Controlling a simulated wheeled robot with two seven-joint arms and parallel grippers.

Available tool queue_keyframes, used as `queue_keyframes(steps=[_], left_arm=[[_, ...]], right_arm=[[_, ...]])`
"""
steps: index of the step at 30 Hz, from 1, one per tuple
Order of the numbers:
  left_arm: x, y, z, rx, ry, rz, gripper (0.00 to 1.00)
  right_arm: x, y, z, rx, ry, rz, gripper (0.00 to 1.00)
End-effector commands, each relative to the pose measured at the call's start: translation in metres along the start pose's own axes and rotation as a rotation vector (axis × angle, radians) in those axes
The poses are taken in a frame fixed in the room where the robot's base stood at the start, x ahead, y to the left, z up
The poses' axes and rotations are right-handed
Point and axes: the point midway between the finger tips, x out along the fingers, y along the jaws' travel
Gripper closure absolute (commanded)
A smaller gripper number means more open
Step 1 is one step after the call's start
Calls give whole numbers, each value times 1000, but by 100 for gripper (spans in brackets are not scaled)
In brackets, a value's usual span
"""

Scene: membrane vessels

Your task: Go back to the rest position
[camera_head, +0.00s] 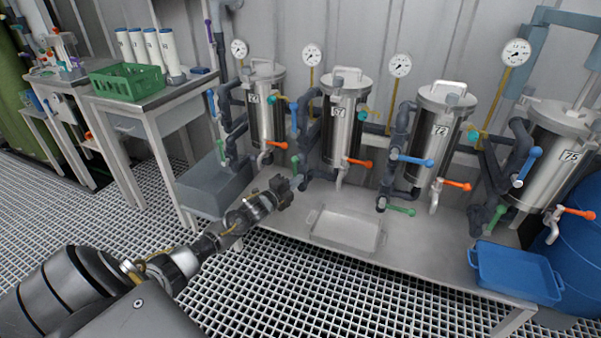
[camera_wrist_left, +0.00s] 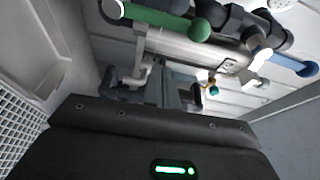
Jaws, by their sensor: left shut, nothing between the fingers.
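My left arm reaches in from the lower left in the head view. Its gripper (camera_head: 297,182) is shut and empty, in front of the steel vessels and above the left end of the low bench. The gripper also shows in the left wrist view (camera_wrist_left: 165,92), pointing toward the pipework. The vessel marked 67 (camera_head: 342,130) stands behind and to the right of it, with an orange-handled tap (camera_head: 358,162). In the wrist view a green valve handle (camera_wrist_left: 165,18) and a blue one (camera_wrist_left: 290,63) show beyond the gripper. My right gripper is not in view.
A white tray (camera_head: 318,236) lies on the bench, right of and below the gripper. A grey bin (camera_head: 195,195) stands to its left. A blue tray (camera_head: 483,268) is at the right. A table with a green crate (camera_head: 110,88) stands back left. The grating floor is open.

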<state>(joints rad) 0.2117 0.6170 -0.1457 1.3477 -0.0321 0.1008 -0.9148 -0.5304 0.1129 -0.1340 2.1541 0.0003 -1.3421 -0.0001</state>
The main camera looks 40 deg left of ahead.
Motion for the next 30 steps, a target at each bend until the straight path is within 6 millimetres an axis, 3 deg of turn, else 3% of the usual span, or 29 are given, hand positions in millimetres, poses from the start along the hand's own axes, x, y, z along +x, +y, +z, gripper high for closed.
queue_keyframes(steps=[3,10,25,30], left_arm=[[-24,0,-2,-1,5,2,100],[-52,-1,-2,-1,3,0,100],[-58,-1,-1,-14,2,0,100],[-59,18,14,-178,-112,118,100]], right_arm=[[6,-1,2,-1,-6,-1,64],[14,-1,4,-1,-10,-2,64],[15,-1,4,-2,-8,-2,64],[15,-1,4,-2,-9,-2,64]])
